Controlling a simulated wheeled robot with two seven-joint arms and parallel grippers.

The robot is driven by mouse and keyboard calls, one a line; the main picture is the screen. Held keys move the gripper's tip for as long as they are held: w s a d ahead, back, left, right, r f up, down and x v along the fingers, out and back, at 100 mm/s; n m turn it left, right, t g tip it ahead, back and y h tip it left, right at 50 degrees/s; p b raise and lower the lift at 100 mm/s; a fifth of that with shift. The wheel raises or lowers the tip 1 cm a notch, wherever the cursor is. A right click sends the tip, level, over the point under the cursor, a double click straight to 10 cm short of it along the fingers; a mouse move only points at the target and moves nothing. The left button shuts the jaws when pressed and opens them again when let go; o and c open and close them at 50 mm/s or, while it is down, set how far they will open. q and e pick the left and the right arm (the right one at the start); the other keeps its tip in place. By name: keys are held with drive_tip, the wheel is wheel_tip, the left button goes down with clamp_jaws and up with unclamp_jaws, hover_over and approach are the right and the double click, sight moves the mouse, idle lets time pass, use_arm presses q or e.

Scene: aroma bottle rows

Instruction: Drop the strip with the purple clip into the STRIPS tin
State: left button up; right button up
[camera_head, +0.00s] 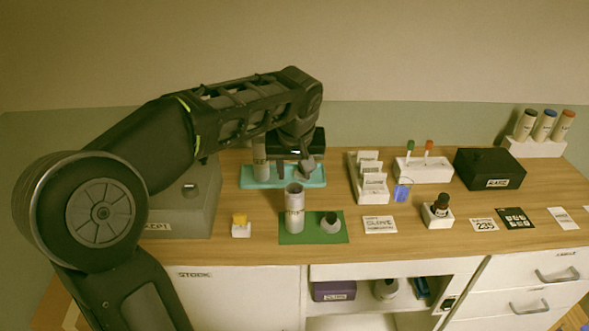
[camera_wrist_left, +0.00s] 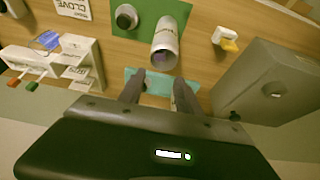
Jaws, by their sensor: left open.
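In the left wrist view the cylinder (camera_wrist_left: 165,42) lies just beyond my fingers. My left gripper (camera_head: 284,167) is open and empty over a teal mat (camera_head: 312,184). My right gripper is out of view.
A white holder (camera_head: 424,170) carries green and red tips. A white card rack (camera_head: 369,184), a black box (camera_head: 489,169) and a dark bottle (camera_head: 440,206) stand to the right. A grey box (camera_head: 186,215) stands left, near a yellow-topped block (camera_head: 241,226). The front right holds flat cards.

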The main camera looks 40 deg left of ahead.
use_arm(q)
drive_tip(key=shift+s+d+f+b, duration=0.1)
drive_tip(key=shift+s+d+b, duration=0.75)
drive_tip(key=shift+s, duration=0.25)
drive_tip(key=shift+s+d, duration=0.3)
drive_tip(key=shift+s, duration=0.1)
